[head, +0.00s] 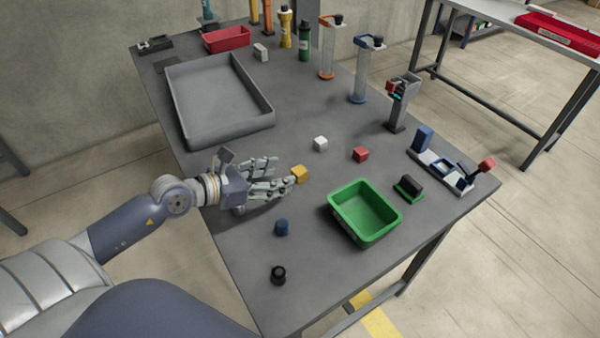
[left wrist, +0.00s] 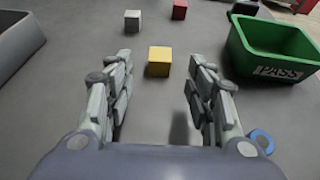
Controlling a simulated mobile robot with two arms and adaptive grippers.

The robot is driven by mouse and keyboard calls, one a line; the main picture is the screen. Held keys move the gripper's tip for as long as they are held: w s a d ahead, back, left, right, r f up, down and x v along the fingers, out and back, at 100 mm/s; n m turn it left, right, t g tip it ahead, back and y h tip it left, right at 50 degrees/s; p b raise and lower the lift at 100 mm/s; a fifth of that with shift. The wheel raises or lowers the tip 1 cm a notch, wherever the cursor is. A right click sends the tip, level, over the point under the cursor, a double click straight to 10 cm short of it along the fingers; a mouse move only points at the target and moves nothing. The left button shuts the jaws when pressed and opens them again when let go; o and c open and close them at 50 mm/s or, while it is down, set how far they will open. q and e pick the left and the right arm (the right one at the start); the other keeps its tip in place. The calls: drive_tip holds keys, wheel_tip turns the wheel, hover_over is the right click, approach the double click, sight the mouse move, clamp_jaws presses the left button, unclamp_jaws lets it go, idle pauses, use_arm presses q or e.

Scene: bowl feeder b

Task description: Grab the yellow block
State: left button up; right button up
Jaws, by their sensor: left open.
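The yellow block (head: 299,174) sits on the grey table, just beyond the fingertips of my left gripper (head: 279,175). In the left wrist view the yellow block (left wrist: 159,61) is ahead of my left gripper (left wrist: 159,85), roughly centred in the gap between the two fingers. The left gripper is open and empty, low over the table. My right gripper is not in view.
A green bin (head: 364,212) stands right of the yellow block. A white block (head: 320,144) and a red block (head: 360,154) lie beyond it. A grey tray (head: 181,124) lies at the back left.

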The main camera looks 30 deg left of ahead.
sight(295, 172)
use_arm(q)
drive_tip(key=shift+x, duration=2.95)
drive_tip(key=c, duration=1)
